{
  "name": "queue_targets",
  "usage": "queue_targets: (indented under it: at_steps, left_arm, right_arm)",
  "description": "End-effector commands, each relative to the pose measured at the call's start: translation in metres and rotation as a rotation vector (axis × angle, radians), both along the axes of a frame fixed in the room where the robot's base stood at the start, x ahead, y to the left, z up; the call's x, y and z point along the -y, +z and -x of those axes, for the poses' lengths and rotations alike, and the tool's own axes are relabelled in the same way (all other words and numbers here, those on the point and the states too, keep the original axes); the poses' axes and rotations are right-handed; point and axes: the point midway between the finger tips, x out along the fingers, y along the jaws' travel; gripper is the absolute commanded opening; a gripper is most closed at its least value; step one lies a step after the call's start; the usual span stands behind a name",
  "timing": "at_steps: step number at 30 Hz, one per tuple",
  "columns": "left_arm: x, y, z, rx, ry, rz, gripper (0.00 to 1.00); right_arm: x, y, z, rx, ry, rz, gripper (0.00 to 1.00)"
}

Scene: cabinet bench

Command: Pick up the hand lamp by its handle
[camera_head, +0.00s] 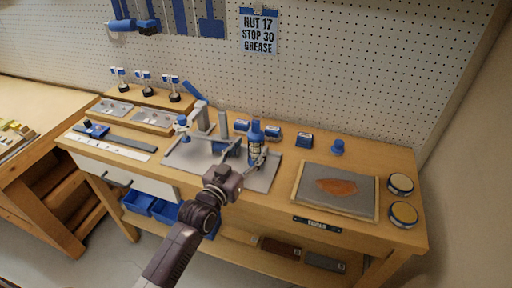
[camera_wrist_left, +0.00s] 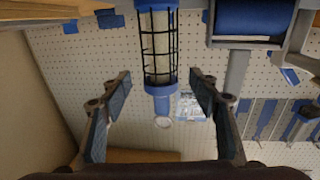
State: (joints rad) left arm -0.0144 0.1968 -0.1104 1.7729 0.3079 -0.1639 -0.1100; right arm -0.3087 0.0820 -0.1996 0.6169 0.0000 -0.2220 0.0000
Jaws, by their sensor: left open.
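The hand lamp (camera_head: 255,142) stands upright on the bench, blue at its top, just beyond my left gripper. In the left wrist view, the lamp (camera_wrist_left: 158,48) shows a pale tube inside a black wire cage. A blue cap and pale ring lie below the cage in that picture; a blue part at the top edge is cut off. My left gripper (camera_head: 243,160) is open above the grey mat, its fingers spread toward the lamp. In the wrist view, my left gripper (camera_wrist_left: 160,88) has the lamp between its fingers in the picture; no contact is visible. My right gripper is not in view.
A grey mat (camera_head: 182,158) lies under the gripper. A grey stand with blue parts (camera_head: 203,118) is left of the lamp. Small blue boxes (camera_head: 273,134) stand behind. A framed panel (camera_head: 313,202) and round tins (camera_head: 402,184) are at right. The pegboard (camera_head: 330,70) rises behind.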

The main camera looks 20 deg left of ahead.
Motion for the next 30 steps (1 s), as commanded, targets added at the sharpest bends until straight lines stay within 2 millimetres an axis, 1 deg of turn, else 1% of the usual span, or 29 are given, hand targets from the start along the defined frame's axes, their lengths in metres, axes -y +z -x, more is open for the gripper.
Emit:
queue_targets:
  at_steps: [1, 4, 9, 13, 18, 20, 30]
  left_arm:
    - [0.001, 0.004, -0.008, 0.001, 0.0, 0.0, 0.56]
    - [0.002, 0.004, -0.022, 0.002, 0.001, 0.0, 0.56]
    - [0.006, 0.002, -0.038, 0.001, -0.001, 0.0, 0.56]
    - [0.007, 0.001, -0.042, 0.0, -0.001, 0.0, 0.56]
    - [0.007, 0.001, -0.042, 0.0, -0.001, 0.0, 0.56]
    - [0.007, 0.001, -0.042, 0.001, -0.001, 0.0, 0.5]
    - [0.006, 0.001, -0.042, 0.0, 0.0, 0.0, 0.13]
  right_arm:
    - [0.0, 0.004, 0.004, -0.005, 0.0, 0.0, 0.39]
    - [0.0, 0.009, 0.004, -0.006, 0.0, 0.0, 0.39]
    - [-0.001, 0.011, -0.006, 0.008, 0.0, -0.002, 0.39]
    - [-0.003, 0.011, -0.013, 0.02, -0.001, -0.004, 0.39]
    - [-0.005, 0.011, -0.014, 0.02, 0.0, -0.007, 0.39]
    - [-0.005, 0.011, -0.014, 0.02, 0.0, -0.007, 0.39]
    - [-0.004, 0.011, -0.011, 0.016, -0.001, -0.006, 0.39]
